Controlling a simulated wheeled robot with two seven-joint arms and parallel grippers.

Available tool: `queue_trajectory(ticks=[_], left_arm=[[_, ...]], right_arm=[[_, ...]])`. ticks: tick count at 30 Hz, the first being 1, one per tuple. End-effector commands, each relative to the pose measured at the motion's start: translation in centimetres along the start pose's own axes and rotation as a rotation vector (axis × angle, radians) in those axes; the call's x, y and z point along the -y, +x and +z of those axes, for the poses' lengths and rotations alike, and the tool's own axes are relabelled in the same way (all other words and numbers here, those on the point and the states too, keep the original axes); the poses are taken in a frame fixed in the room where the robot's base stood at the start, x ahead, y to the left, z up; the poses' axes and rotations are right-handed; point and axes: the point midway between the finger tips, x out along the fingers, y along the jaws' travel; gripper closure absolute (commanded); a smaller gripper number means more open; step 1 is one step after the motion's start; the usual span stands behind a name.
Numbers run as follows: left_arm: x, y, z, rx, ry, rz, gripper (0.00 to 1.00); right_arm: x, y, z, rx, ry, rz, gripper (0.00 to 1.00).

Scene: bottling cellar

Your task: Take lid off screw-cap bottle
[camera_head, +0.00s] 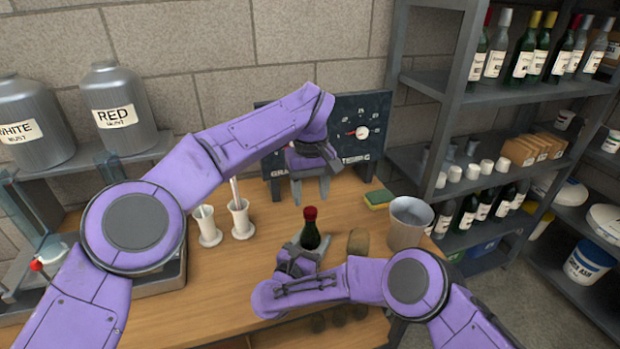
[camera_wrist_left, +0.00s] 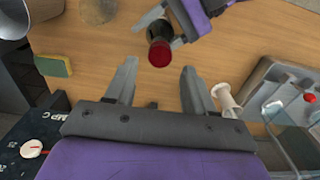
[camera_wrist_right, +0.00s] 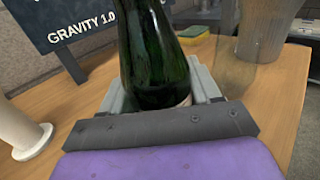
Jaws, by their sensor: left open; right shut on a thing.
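The dark green screw-cap bottle (camera_head: 310,236) stands upright on the wooden table, its red lid (camera_head: 310,213) still on top. My right gripper (camera_head: 309,246) is shut around the bottle's lower body; the right wrist view shows the green glass (camera_wrist_right: 155,60) between its fingers. The left wrist view shows the red lid (camera_wrist_left: 160,54) from above. My left gripper (camera_head: 310,198) is open and empty, fingers pointing down, behind and above the bottle. Its two spread fingers (camera_wrist_left: 158,75) show in the left wrist view, with the lid beyond the gap between them.
A dark gauge board (camera_head: 345,128) stands behind. White cylinders (camera_head: 240,218) stand left of the bottle. A brownish cup-like object (camera_head: 358,242), a grey bucket (camera_head: 408,224) and a sponge (camera_head: 378,199) are to the right. Shelves of bottles (camera_head: 520,60) stand beyond the table.

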Motion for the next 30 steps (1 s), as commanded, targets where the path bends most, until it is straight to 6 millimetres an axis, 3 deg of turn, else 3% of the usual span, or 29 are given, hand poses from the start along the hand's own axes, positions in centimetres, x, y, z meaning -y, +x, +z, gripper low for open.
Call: queue_trajectory(ticks=[6, 16, 17, 21, 27, 30], left_arm=[[0.0, 3.4, 0.0, 0.002, -0.003, 0.0, 0.46], [0.0, 4.1, 0.0, 0.001, -0.005, 0.001, 0.46], [0.0, 4.1, 0.0, 0.001, -0.005, 0.001, 0.53], [0.0, 4.1, 0.0, 0.0, -0.004, 0.0, 0.98], [0.0, 4.1, 0.0, 0.0, -0.01, 0.0, 1.0], [0.0, 4.1, 0.0, 0.001, -0.095, 0.001, 1.0]], right_arm=[[0.0, 0.0, 0.0, 0.001, 0.001, 0.0, 1.0], [0.0, 0.0, 0.0, 0.0, 0.001, 0.0, 1.0], [0.0, 0.0, 0.0, 0.0, 0.001, 0.0, 1.0], [0.0, 0.0, 0.0, 0.0, 0.001, 0.0, 1.0], [0.0, 0.0, 0.0, 0.0, 0.001, 0.0, 1.0], [0.0, 0.0, 0.0, 0.0, 0.0, 0.0, 1.0]])
